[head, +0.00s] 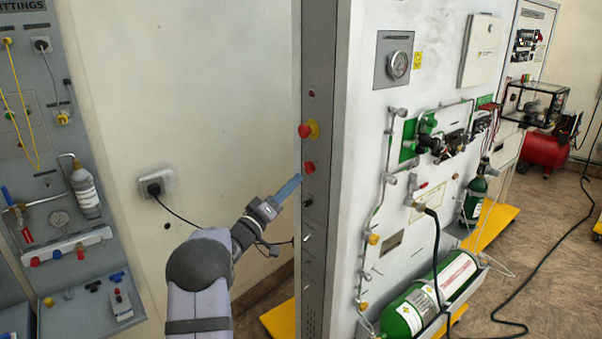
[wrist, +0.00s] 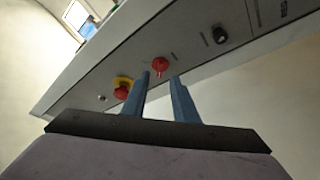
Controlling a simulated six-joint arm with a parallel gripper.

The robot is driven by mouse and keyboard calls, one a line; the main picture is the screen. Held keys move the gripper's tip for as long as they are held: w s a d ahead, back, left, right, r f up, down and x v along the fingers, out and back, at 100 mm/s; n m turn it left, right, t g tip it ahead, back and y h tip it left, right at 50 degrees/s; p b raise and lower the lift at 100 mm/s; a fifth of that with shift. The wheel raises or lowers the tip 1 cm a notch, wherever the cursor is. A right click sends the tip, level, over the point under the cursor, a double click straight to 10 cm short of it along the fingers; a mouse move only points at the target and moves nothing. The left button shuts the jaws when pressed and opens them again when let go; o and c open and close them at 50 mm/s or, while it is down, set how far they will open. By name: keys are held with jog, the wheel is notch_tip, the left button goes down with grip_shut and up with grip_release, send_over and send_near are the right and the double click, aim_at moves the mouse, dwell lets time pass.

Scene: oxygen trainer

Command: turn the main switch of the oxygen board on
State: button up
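The side panel of the oxygen board (head: 316,75) carries a red knob (head: 309,167), which looks like the main switch. The red knob also shows in the wrist view (wrist: 160,65). My gripper (head: 297,179) is at the panel, just below and left of the red knob in the head view. In the wrist view its two blue fingers (wrist: 162,76) are apart, with nothing between them, and the red knob shows in the gap at their tips. I cannot tell whether the tips touch the panel. The knob's turned position is too small to read.
A red mushroom button on a yellow plate (head: 308,130) sits above the red knob. A black knob (head: 308,202) sits below it. A wall socket with a cable (head: 156,186) is left of my arm. The board's front carries a gauge (head: 397,64) and green cylinders (head: 432,300).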

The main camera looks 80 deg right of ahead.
aim_at(306, 170)
jog(key=shift+p+x, duration=1.1)
jog(key=shift+x, duration=1.5)
grip_shut()
